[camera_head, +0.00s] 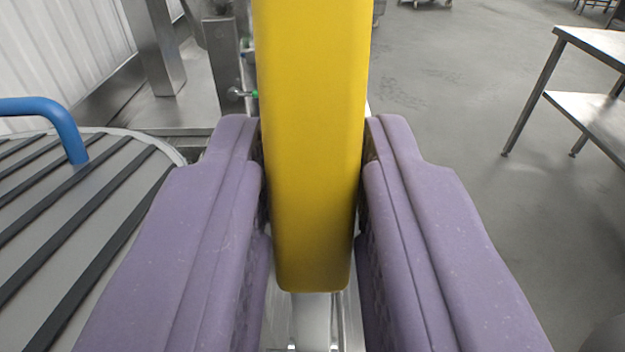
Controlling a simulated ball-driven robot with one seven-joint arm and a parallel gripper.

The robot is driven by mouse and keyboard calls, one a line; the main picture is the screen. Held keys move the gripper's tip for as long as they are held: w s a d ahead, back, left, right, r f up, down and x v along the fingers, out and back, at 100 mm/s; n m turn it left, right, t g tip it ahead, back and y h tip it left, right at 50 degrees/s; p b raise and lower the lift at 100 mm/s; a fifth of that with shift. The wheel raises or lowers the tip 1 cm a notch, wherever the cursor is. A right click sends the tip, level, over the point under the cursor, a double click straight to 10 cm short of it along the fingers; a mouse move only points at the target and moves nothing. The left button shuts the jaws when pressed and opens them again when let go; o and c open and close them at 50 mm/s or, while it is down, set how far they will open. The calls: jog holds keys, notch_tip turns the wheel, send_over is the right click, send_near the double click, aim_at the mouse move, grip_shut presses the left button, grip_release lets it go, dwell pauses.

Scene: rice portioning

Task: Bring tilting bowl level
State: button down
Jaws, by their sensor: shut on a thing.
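My gripper (313,215) has two purple fingers, one on each side of a thick yellow handle (313,130). It is shut on this yellow handle, which runs from the top edge of the view down to a rounded end between the fingers. The tilting bowl is not clearly seen, so I cannot tell its tilt. Below the handle's end a shiny metal part (315,320) shows, partly hidden by the fingers.
At the left is a round platform (60,230) with dark strips and a blue curved rail (50,110). Metal posts (155,50) stand behind it. A steel table (600,45) stands at the upper right. Grey floor (450,100) is open between.

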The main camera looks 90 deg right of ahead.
jog(key=shift+a+h+b, duration=1.1)
jog(key=shift+h+b, duration=0.05)
jog(key=shift+h, duration=0.15)
jog(key=c, duration=1)
grip_release()
jog(key=a+f+p, duration=0.1)
jog(key=a+p, duration=0.1)
jog(key=a, duration=0.5)
jog(key=shift+s+a+f, duration=0.15)
jog(key=shift+a+f, duration=0.05)
jog(key=shift+a, duration=0.2)
